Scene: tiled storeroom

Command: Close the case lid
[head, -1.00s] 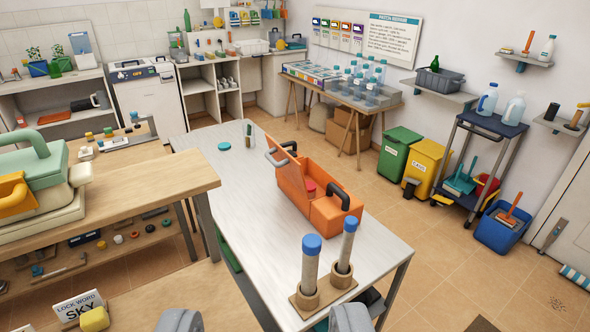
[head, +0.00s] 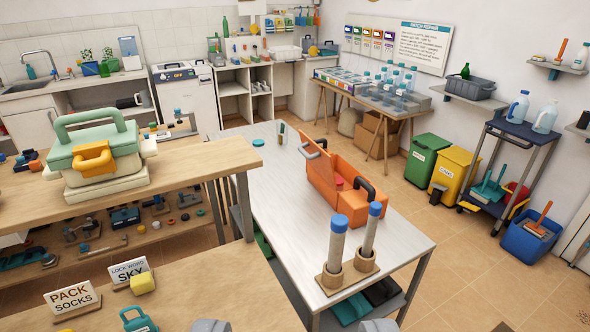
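A pale case with a green lid (head: 95,145), a green top handle and a yellow front latch (head: 93,158) sits on the wooden bench at the left. Its lid lies over the base; I cannot tell whether it is fully seated. An orange box (head: 340,183) with dark handles stands on the pale table, its lid panel (head: 313,147) raised at the far left end and a red item inside. My gripper (head: 295,326) shows only as two grey fingertips at the bottom edge, wide apart with nothing seen between them. It is well short of both cases.
Two blue-capped tubes (head: 338,225) stand in a holder on the near end of the pale table (head: 255,185). Signs (head: 72,298), a yellow block (head: 143,284) and a teal item (head: 138,318) are on the nearest wooden surface.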

